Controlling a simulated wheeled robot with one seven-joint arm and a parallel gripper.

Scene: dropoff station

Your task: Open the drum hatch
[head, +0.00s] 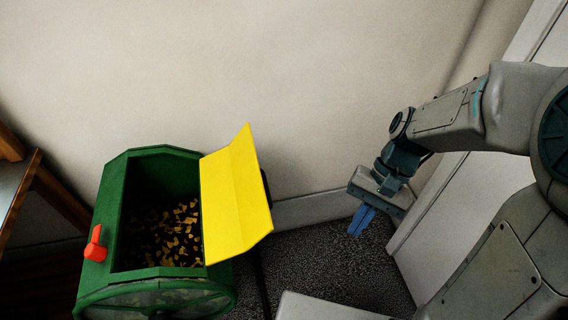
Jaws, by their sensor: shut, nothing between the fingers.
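The green drum (107,215) stands at the lower left in the head view, with its top opening uncovered. The yellow hatch (235,200) is swung open to the right side of the drum and tilts upward and outward. Inside the drum lie many small brown and yellow scraps (170,235). A red-orange latch or handle (95,244) sits on the drum's left edge. My gripper (361,221) is to the right of the hatch, apart from it, pointing down with its blue fingers shut and empty.
A wooden piece of furniture (62,195) stands left of the drum. A plain wall (300,80) is behind, with a baseboard (308,208). A pale panel (440,200) rises close to the right of my gripper. Dark speckled floor (330,270) lies clear between drum and panel.

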